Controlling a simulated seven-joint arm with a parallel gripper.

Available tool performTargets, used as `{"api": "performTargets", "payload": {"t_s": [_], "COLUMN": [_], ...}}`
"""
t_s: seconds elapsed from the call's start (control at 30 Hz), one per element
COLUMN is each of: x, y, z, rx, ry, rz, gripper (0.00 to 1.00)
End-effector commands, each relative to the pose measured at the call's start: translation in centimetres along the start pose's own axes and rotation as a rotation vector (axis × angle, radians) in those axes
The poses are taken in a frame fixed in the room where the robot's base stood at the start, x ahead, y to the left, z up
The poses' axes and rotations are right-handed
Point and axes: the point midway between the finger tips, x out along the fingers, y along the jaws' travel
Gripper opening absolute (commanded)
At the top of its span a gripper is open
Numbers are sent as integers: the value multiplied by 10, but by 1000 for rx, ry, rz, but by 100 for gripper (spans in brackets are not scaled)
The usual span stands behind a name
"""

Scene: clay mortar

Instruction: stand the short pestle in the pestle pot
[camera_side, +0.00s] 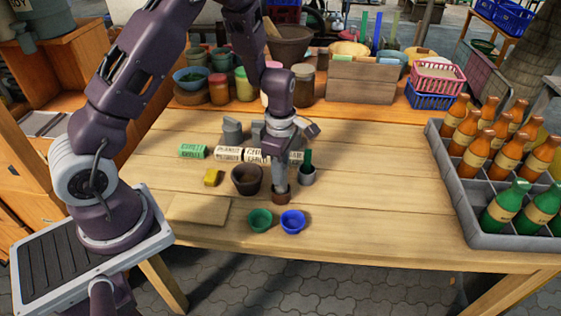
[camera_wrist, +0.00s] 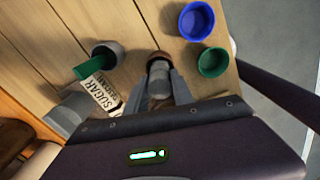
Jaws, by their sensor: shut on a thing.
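My gripper (camera_side: 280,182) points down over the front middle of the table and is shut on a short grey pestle (camera_wrist: 160,84). The pestle is roughly upright between the fingers. Its lower end is at the mouth of a small brown pot (camera_side: 281,199), which also shows beyond the fingertips in the wrist view (camera_wrist: 158,57). I cannot tell how deep the end sits or whether it touches the bottom. A grey pot (camera_side: 307,177) with a green stick (camera_side: 308,158) in it stands close on the right. The dark clay mortar (camera_side: 247,181) stands close on the left.
A green cup (camera_side: 260,220) and a blue cup (camera_side: 292,222) stand near the front edge. Lettered boxes (camera_side: 228,154) lie behind the mortar. A bottle crate (camera_side: 456,212) fills the right end. Table between is clear.

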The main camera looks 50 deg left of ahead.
Motion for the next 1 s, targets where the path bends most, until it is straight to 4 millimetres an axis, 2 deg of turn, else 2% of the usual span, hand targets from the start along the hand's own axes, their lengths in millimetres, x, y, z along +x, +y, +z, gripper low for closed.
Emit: {"api": "performTargets", "payload": {"t_s": [0.4, 0.43, 0.53, 0.57, 0.87, 1.0], "x": [6, 6, 6, 6, 3, -23], "y": [0, 0, 0, 0, 0, 1], "z": [0, 0, 0, 0, 0, 1], "rx": [0, 0, 0, 0, 1, 2], "ry": [0, 0, 0, 0, 0, -2], "rz": [0, 0, 0, 0, 1, 5], "gripper": [0, 32, 52, 54, 54, 54]}}
